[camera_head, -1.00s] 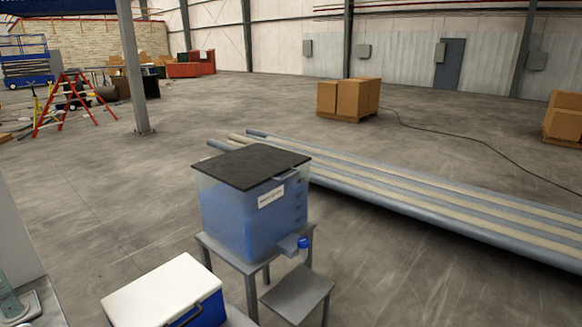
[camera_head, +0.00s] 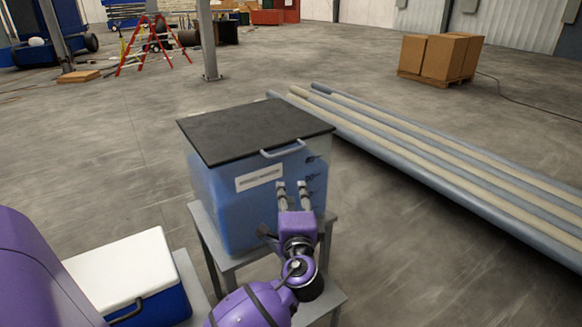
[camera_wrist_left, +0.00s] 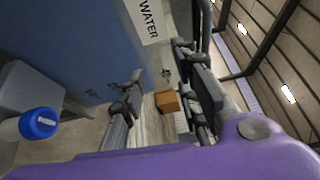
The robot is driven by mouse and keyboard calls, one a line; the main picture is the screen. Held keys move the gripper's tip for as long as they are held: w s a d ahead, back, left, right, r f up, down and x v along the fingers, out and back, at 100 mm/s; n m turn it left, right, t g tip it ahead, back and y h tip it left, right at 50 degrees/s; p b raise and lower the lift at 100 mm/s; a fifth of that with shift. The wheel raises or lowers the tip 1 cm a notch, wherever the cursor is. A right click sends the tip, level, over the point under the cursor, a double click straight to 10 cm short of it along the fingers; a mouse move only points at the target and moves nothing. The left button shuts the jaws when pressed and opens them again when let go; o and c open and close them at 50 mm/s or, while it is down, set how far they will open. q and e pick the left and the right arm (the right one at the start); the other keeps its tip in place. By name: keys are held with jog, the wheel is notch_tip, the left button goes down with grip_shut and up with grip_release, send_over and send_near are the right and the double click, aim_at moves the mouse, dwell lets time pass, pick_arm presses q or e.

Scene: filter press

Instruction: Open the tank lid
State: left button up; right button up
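The tank (camera_head: 222,212) is a translucent box of blue liquid with a white label, on a grey stand. Its flat black lid (camera_head: 250,125) is closed and level on top. A pale grey handle (camera_head: 283,150) sits on the lid's front edge. My left gripper (camera_head: 292,188) is in front of the tank's front face, just below the handle. Its two fingers are apart with nothing between them. The left wrist view shows the open fingers (camera_wrist_left: 165,95) beside the blue tank wall (camera_wrist_left: 75,45). My right gripper is not in view.
A blue cooler with a white lid (camera_head: 125,270) stands at the lower left of the tank. A blue-capped tap (camera_wrist_left: 40,123) shows in the left wrist view. Long pipes (camera_head: 440,160) lie on the right. Cardboard boxes (camera_head: 440,55) stand farther back.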

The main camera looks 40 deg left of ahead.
aim_at(286, 153)
pick_arm(q)
jog(key=w+a+r+y, duration=0.1)
jog(key=w+a+r, duration=0.2)
jog(key=w+r, duration=0.1)
jog(key=r, duration=0.1)
jog(key=w+a+r+y, duration=0.1)
jog(key=w+a+r, duration=0.1)
jog(key=shift+w+a+r+n+y, duration=0.1)
jog(key=shift+a+r+n+y, duration=0.2)
jog(key=shift+r, duration=0.05)
jog(key=shift+w+a, duration=0.35)
jog(key=shift+a, duration=0.05)
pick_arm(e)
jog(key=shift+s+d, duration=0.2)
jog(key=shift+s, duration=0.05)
pick_arm(q)
grip_shut()
